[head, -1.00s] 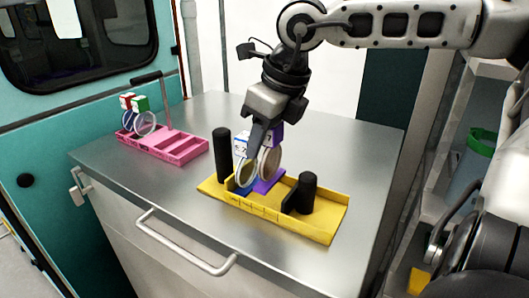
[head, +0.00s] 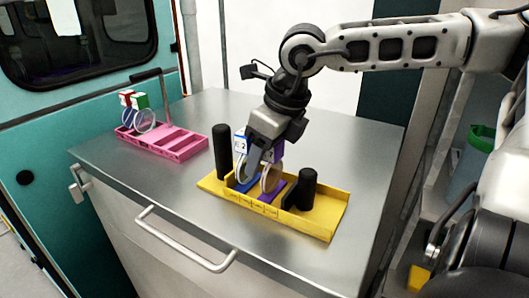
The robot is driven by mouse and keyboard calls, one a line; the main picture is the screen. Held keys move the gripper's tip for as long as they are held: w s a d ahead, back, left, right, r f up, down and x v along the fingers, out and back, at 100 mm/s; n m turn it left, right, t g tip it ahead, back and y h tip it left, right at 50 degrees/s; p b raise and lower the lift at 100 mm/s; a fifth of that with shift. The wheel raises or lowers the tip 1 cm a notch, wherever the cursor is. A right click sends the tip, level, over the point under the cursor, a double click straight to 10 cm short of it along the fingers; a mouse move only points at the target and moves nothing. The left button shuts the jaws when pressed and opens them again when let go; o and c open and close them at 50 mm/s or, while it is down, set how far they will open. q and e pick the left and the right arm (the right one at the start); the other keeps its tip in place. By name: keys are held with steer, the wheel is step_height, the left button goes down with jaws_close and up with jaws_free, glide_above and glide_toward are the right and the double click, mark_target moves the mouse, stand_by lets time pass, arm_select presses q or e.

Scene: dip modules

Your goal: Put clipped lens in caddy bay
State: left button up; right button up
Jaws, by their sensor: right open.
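My right gripper (head: 263,165) points down into the yellow tray, its jaws open, at the purple-clipped lens. That round clear lens (head: 272,179) stands upright over a purple patch in the tray, its purple clip (head: 278,152) partly hidden behind the gripper. Whether the fingers touch it, I cannot tell. A blue-clipped lens (head: 240,142) stands just left of it, partly covered by the gripper. The pink caddy (head: 178,148) is at the far left of the worktop. My left gripper is out of view.
The yellow tray (head: 318,228) also holds a tall black post (head: 223,153) at its left end and a shorter black post (head: 306,190) at the right. The steel worktop (head: 190,185) is bare between caddy and tray.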

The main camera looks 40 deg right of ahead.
steer(key=shift+r, duration=0.1)
steer(key=shift+r+p, duration=0.25)
steer(key=shift+p, duration=0.15)
steer(key=v, duration=1.1)
steer(key=shift+s+r, duration=0.15)
steer(key=shift+r, duration=0.2)
